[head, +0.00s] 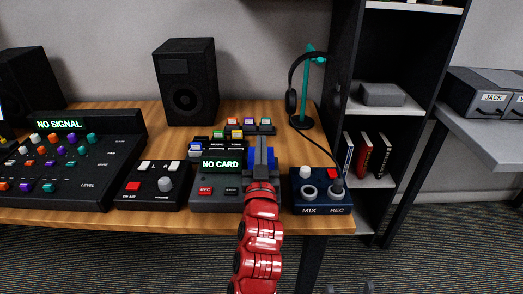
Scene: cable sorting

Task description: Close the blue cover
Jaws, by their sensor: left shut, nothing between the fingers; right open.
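A grey recorder box (205,201) with a green "NO CARD" display stands at the table's front edge. The blue cover (273,158) is at its right end, mostly hidden behind my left gripper; blue shows on both sides of the fingers. I cannot tell how far open it is. My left gripper (262,143), on the red arm, is shut and empty, in front of or against the cover; contact is unclear. My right gripper (349,288) shows only as fingertips at the bottom edge, spread apart, below the table.
A navy MIX/REC box (320,209) with a cable stands close right of my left gripper. A black volume box (152,199) and mixer (75,190) are left. Card racks (250,129), a speaker (186,85) and a headphone stand (303,122) stand behind.

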